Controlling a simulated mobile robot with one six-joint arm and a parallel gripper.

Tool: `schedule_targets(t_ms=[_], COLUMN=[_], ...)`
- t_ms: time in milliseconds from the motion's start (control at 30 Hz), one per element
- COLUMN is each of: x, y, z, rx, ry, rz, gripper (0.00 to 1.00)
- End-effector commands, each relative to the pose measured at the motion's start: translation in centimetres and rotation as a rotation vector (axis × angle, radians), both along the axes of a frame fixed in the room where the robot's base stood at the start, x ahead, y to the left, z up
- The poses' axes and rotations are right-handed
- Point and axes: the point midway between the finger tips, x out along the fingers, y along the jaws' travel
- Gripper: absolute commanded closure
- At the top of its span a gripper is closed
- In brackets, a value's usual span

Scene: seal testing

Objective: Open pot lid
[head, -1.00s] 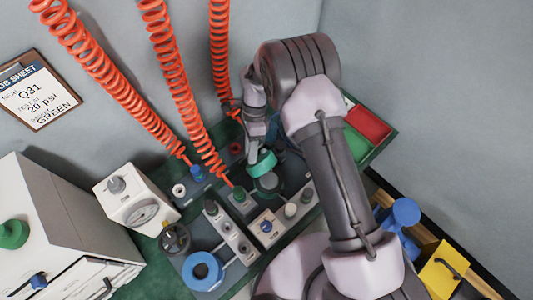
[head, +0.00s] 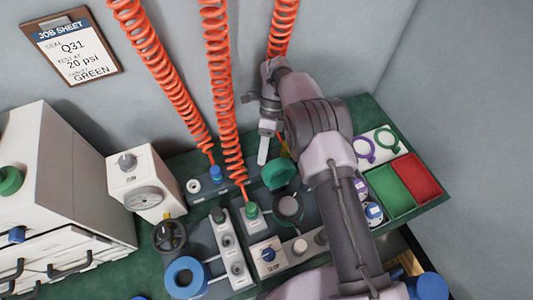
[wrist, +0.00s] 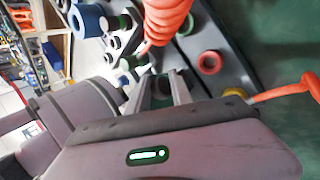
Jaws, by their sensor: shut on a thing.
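The green pot lid (head: 280,173) is raised and tilted behind the dark pot (head: 288,208), whose round top shows uncovered in the head view. My gripper (head: 263,158) reaches down from above left, with its pale fingers at the lid's left rim. The fingers are close together and shut on the lid; the exact contact is hard to see. In the wrist view my gripper (wrist: 162,85) shows both fingers, with something dark and green partly hidden between them.
Orange coiled hoses (head: 222,90) hang close left of my gripper. A yellow hose end (wrist: 235,92) lies beside it. Green (head: 388,193) and red (head: 415,176) trays are at right. A valve panel (head: 228,250) and a gauge box (head: 143,182) stand at left.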

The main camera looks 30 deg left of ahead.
Motion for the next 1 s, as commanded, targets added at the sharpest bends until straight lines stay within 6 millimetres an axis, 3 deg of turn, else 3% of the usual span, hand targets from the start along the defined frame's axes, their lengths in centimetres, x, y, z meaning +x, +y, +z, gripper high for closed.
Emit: schedule_targets(t_ms=[33, 500, 533, 633, 1000], x=[0.43, 0.26, 0.26, 0.26, 0.41], y=[-0.85, -0.83, -0.83, -0.82, -0.65], z=[-0.87, -0.83, -0.83, -0.82, -0.48], rx=[-0.020, -0.033, -0.033, -0.033, -0.028], ry=[-0.006, 0.004, 0.004, 0.004, -0.002], rz=[0.008, 0.008, 0.008, 0.008, 0.009], gripper=[1.00, 1.00, 0.70, 0.50, 0.49])
